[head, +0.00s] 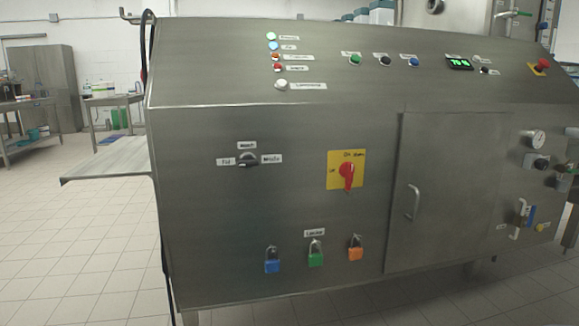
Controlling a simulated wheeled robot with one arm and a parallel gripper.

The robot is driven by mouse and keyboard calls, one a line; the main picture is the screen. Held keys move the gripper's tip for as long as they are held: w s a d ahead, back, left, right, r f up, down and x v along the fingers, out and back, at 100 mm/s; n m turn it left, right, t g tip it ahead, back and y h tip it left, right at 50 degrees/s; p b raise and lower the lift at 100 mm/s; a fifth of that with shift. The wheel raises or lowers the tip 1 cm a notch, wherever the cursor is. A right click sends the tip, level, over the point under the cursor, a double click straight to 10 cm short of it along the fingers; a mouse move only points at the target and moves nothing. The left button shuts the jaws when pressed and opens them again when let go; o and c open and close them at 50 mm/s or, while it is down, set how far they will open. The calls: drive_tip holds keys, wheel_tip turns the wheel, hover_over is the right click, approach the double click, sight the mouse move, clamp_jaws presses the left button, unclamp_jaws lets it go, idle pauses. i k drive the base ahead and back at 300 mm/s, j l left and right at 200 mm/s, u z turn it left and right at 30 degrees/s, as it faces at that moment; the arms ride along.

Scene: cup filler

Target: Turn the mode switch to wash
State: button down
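The mode switch (248,160) is a small dark rotary knob on the left part of the steel machine's front panel. It has three small white labels around it, at its left (225,162), above it (246,145) and at its right (272,159). The print on the labels is too small to read surely. The knob's handle seems to lie close to level, but I cannot tell which label it points at. My gripper is not in view.
A red rotary handle on a yellow plate (346,170) is right of the switch. Blue, green and orange padlocks (315,258) hang below. A door with a handle (412,202) is further right. A steel shelf (112,162) juts out left. Tiled floor (80,260) is clear there.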

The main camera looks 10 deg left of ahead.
sight(247, 160)
drive_tip(key=u, duration=1.05)
